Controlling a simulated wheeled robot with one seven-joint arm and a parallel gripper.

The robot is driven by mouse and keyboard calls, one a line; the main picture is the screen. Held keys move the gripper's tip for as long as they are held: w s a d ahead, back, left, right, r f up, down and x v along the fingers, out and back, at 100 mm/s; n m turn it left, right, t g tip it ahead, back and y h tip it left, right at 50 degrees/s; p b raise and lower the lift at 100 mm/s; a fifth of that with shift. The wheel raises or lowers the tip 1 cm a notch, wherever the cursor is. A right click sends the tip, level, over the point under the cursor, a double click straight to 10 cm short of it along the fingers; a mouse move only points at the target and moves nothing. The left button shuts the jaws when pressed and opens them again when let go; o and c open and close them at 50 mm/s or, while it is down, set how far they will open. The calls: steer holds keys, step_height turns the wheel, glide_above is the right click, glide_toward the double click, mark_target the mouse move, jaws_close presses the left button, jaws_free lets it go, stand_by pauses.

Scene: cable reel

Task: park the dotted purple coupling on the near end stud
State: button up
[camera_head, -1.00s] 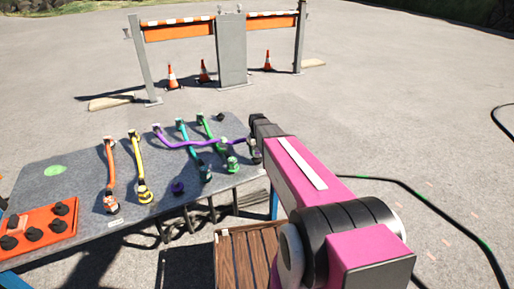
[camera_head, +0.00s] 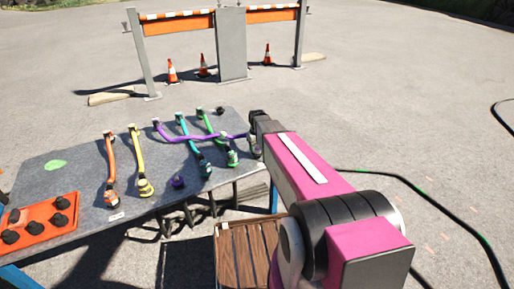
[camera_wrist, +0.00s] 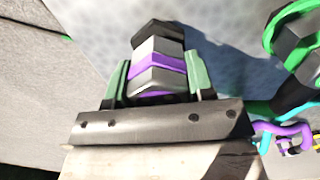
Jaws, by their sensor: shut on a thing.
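My gripper (camera_wrist: 155,85), with green fingers, is shut on the dark grey coupling with a purple band (camera_wrist: 160,68) in the wrist view. Dots on it cannot be made out. In the head view my gripper is at the right end of the table, mostly hidden by my arm. A purple cable (camera_head: 188,139) runs across the teal and green cables towards it. A short dark stud with purple (camera_head: 178,181) stands bare near the table's front edge. I cannot tell for certain which stud is the near end one.
The grey table (camera_head: 75,175) also bears an orange cable (camera_head: 110,165), a yellow cable (camera_head: 138,160), a teal cable (camera_head: 190,142), a green cable (camera_head: 212,130) and an orange panel with black knobs (camera_head: 38,219). A wooden crate (camera_head: 243,250) stands in front.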

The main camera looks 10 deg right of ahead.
steer(key=shift+f, duration=0.35)
steer(key=o, duration=1.1)
step_height(320, 180, up, 11)
steer(key=shift+f, duration=0.1)
